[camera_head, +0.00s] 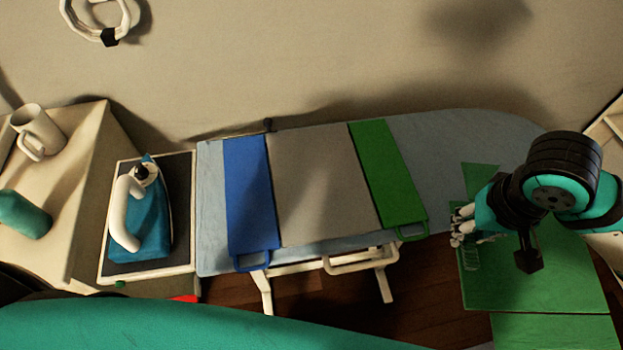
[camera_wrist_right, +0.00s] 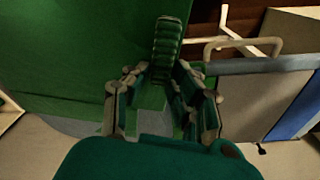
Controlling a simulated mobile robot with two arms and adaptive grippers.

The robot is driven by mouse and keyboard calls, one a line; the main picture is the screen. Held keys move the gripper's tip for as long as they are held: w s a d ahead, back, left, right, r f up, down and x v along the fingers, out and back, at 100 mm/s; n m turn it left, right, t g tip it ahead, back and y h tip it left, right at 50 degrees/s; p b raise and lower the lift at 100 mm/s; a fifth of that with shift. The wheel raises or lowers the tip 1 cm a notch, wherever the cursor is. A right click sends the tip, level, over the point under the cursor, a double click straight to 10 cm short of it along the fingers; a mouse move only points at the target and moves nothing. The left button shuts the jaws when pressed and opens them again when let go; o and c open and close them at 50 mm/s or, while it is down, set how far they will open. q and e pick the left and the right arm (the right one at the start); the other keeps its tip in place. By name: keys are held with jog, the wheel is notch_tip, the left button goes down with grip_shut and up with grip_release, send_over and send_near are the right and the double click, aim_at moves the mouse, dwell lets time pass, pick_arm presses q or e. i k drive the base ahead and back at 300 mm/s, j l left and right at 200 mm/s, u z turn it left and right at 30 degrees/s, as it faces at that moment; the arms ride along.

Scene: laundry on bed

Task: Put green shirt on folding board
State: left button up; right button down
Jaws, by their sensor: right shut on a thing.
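The green shirt (camera_head: 535,275) hangs at the right of the head view, spread below my right gripper, and partly hidden by my right arm. My right gripper (camera_head: 464,226) is shut on the shirt, right of the folding board. The folding board lies on the ironing board, with a blue panel (camera_head: 250,190), a grey middle (camera_head: 318,185) and a green panel (camera_head: 388,175). In the right wrist view the shirt (camera_wrist_right: 70,55) fills the left side around the fingers (camera_wrist_right: 160,100), and the folding board (camera_wrist_right: 265,105) shows at the right. My left gripper is out of view.
The pale blue ironing board (camera_head: 450,135) has bare cover right of the folding board. A blue iron (camera_head: 150,215) rests on its left stand (camera_head: 185,245). A mug (camera_head: 38,130) and teal bottle (camera_head: 25,214) stand on a side table (camera_head: 95,150) at far left.

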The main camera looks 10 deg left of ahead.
aim_at(314, 173)
jog(key=k+j+z, duration=0.1)
jog(key=k+j, duration=0.15)
jog(key=j, duration=0.2)
jog(key=k+j+z, duration=0.1)
jog(key=j, duration=0.3)
jog(key=i+j, duration=0.1)
jog(key=j, duration=0.25)
jog(key=j+z, duration=0.15)
jog(key=j, duration=0.25)
jog(key=k+l+u, duration=0.1)
jog(key=u, duration=0.15)
jog(key=k+l+u, duration=0.1)
jog(key=l+u, duration=0.15)
